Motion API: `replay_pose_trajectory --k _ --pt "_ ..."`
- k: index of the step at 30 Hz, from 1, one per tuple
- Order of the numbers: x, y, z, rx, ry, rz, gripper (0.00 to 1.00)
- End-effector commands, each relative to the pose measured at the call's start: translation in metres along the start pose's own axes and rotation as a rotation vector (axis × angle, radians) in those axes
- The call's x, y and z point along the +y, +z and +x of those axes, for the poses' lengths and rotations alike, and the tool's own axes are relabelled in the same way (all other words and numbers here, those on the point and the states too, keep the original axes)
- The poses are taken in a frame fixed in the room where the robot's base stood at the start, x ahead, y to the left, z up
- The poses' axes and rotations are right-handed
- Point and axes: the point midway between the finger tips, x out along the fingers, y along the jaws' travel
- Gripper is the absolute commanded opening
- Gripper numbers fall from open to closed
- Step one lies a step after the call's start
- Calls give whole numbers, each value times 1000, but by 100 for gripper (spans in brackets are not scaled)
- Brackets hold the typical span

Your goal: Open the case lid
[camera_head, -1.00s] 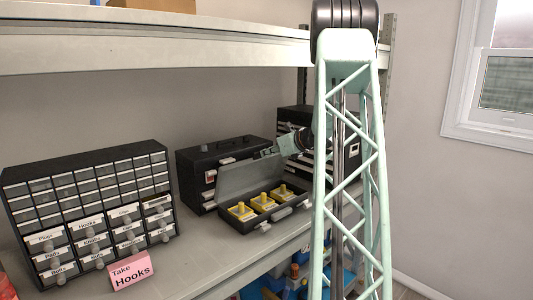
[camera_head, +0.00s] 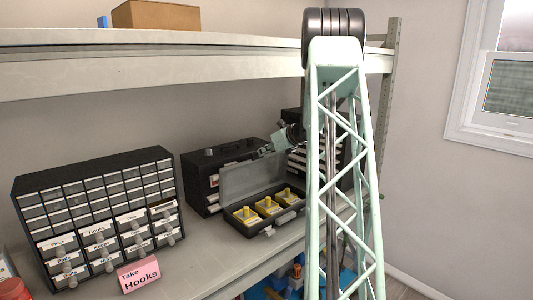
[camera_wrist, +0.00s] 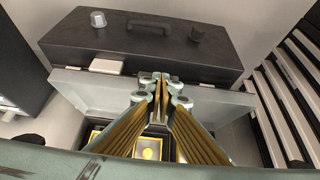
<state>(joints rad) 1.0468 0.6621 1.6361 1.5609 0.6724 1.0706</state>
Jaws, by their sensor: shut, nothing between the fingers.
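The case (camera_head: 262,222) stands on the lower shelf with its grey lid (camera_head: 250,176) raised at the back, roughly upright. Several yellow pieces (camera_head: 267,205) sit in its base. My gripper (camera_head: 264,152) is at the upper edge of the lid in the head view, small and partly hidden by my arm. In the wrist view my gripper (camera_wrist: 160,78) is shut and empty, with its fingertips over the edge of the lid (camera_wrist: 215,100); I cannot tell whether they touch it. A yellow piece (camera_wrist: 148,150) shows below, between the fingers.
A black toolbox (camera_head: 197,180) stands right behind the lid; its top and handle (camera_wrist: 150,25) show in the wrist view. A drawer cabinet (camera_head: 98,185) and a pink "Take Hooks" sign (camera_head: 138,276) stand at left. An upper shelf (camera_head: 200,75) runs overhead.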

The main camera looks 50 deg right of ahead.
Motion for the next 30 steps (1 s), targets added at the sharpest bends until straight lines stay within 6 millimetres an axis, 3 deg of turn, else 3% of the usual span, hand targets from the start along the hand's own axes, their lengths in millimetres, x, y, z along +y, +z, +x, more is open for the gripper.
replay_pose_trajectory --k 3,14,30 --pt "1 14 15 -1 1 -2 0" --pt "0 11 13 -1 0 0 0" --pt "8 -6 -13 -1 7 -5 0"
